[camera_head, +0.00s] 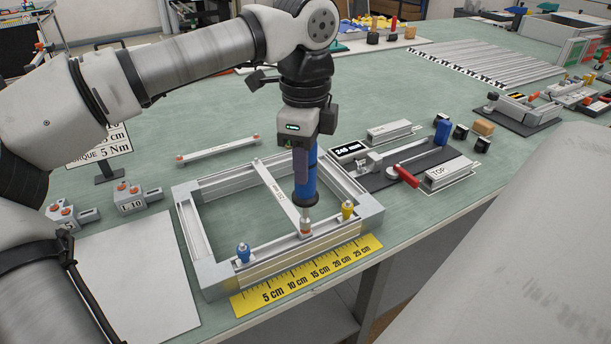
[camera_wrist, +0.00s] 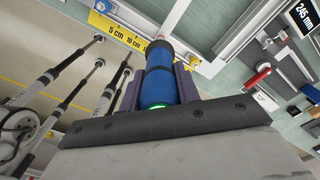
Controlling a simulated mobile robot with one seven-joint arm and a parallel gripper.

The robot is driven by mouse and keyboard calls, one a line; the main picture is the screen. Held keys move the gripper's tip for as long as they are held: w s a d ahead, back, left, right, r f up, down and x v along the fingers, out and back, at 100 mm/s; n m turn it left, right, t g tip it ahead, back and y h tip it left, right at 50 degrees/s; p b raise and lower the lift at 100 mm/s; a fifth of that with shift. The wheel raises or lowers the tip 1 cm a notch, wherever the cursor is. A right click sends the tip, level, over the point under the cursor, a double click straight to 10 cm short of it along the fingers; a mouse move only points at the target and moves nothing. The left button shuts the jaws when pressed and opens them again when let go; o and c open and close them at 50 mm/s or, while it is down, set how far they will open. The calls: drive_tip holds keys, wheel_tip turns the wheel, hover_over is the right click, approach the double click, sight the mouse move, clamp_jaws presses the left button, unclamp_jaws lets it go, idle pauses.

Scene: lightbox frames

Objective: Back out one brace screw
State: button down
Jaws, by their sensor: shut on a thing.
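My gripper (camera_head: 303,160) is shut on a blue cylindrical driver (camera_head: 308,182), which also shows between the fingers in the wrist view (camera_wrist: 158,85). The driver stands upright, tip down, over the near end of the labelled brace (camera_head: 281,197). The brace spans the aluminium frame (camera_head: 190,222) from back rail to front rail. A small reddish screw end (camera_head: 305,234) shows at the brace's near end, just below the driver's tip. I cannot tell whether the tip is seated in the screw. The far-end screw is small and unclear.
A blue-topped clamp (camera_head: 243,253) and a yellow-topped clamp (camera_head: 347,209) stand on the front rail. A yellow ruler (camera_head: 310,276) lies along the bench edge. A loose bar (camera_head: 218,149) lies behind the frame. A red-handled gauge (camera_head: 404,176) and blocks stand right.

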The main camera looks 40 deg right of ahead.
drive_tip(key=shift+r+p, duration=0.95)
drive_tip(key=shift+r, duration=0.85)
